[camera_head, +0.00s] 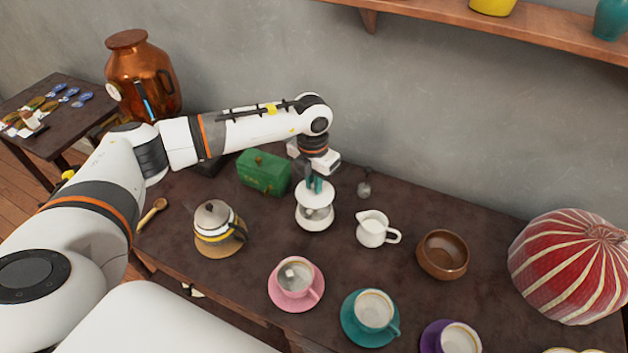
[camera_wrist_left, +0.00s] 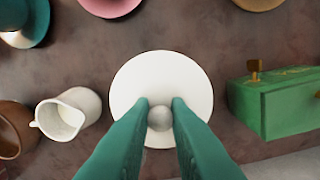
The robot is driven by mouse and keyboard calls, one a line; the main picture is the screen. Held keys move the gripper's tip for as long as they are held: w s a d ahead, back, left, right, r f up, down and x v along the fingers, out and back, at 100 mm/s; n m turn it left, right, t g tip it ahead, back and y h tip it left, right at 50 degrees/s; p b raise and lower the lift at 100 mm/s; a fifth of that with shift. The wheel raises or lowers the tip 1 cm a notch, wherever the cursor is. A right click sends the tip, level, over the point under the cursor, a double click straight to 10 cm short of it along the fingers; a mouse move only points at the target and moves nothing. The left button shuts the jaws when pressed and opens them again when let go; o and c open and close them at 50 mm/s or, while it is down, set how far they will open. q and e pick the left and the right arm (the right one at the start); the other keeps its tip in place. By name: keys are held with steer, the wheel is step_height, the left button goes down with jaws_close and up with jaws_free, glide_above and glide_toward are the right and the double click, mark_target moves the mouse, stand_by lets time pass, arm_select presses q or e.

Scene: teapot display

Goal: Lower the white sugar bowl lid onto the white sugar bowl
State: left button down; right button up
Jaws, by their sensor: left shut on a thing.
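The white sugar bowl (camera_head: 314,217) stands on the dark table in the head view. The white lid (camera_head: 316,194) is just above the bowl's mouth; I cannot tell whether it touches the rim. My left gripper (camera_head: 315,183) points down over the bowl and is shut on the lid's knob. In the left wrist view, the green fingers (camera_wrist_left: 159,112) sit on both sides of the round grey knob (camera_wrist_left: 160,118). The white lid disc (camera_wrist_left: 160,75) hides the bowl below it there. My right gripper is not in view.
A green box (camera_head: 263,173) stands left of the bowl, and a white creamer (camera_head: 373,230) stands to its right. A brown bowl (camera_head: 443,255) is farther right. A teapot (camera_head: 217,224) and a pink cup and saucer (camera_head: 295,281) stand nearer. The wall is behind.

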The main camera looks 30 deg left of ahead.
mark_target(314, 196)
arm_select(q)
steer(key=shift+f+b, duration=1.1)
steer(key=shift+f, duration=0.4)
steer(key=shift+f, duration=0.2)
steer(key=shift+f+b, duration=0.9)
stand_by(0.6)
steer(key=shift+f+b, duration=0.3)
steer(key=shift+b, duration=0.05)
